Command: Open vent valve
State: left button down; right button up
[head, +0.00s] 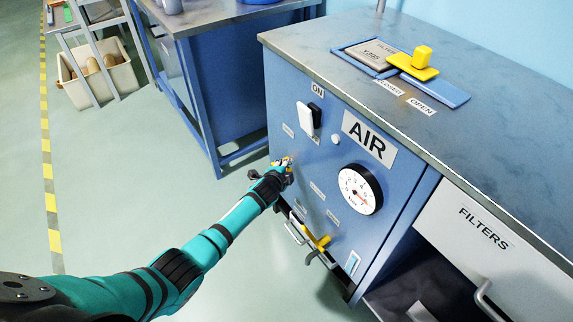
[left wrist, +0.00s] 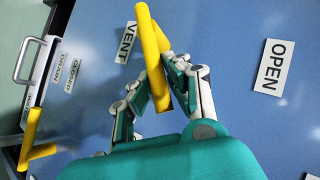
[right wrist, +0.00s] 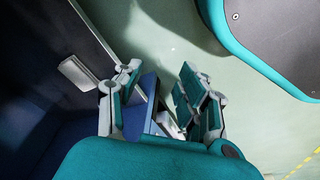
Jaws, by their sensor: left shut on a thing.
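The vent valve's yellow handle (left wrist: 150,42) stands on the blue panel. In the left wrist view it runs up the picture, tilted, beside the VENT label (left wrist: 126,42). An OPEN label (left wrist: 272,67) is to its right. My left gripper (left wrist: 160,85) is shut on the handle, one finger on each side. In the head view my left gripper (head: 284,168) is at the panel's left edge and mostly covers the handle. My right gripper (right wrist: 162,88) is open, with its fingers apart and no held thing visible; it is outside the head view.
A second yellow handle (head: 318,240), by the DRAIN label (left wrist: 67,70), sits lower on the panel. A pressure gauge (head: 360,189) and a white switch (head: 305,118) are also there. A yellow-handled slide (head: 413,65) is on the bench top.

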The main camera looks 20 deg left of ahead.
pick_arm(q)
jog(key=shift+s+d+f+g+p, duration=0.15)
jog(key=shift+s+f+g+p, duration=0.1)
jog(key=shift+f+g+p, duration=0.1)
pick_arm(e)
jog(key=shift+s+d+f, duration=0.1)
jog(key=shift+s+f, duration=0.45)
jog(key=shift+f, duration=0.25)
jog(key=shift+s+d+f, duration=0.1)
jog(key=shift+s+f, duration=0.4)
jog(key=shift+f, duration=0.3)
pick_arm(q)
jog(key=c, duration=1.4)
grip_release()
jog(key=shift+o, duration=0.7)
jog(key=shift+w+r, duration=0.15)
jog(key=shift+r, duration=0.05)
jog(key=shift+r, duration=0.1)
pick_arm(e)
jog(key=shift+a, duration=0.1)
pick_arm(q)
jog(key=shift+s+a+r, duration=0.2)
jog(key=shift+s+r, duration=0.05)
jog(key=shift+s, duration=0.15)
jog(key=v, duration=1.1)
jog(key=shift+s+f, duration=0.15)
jog(key=shift+f, duration=0.05)
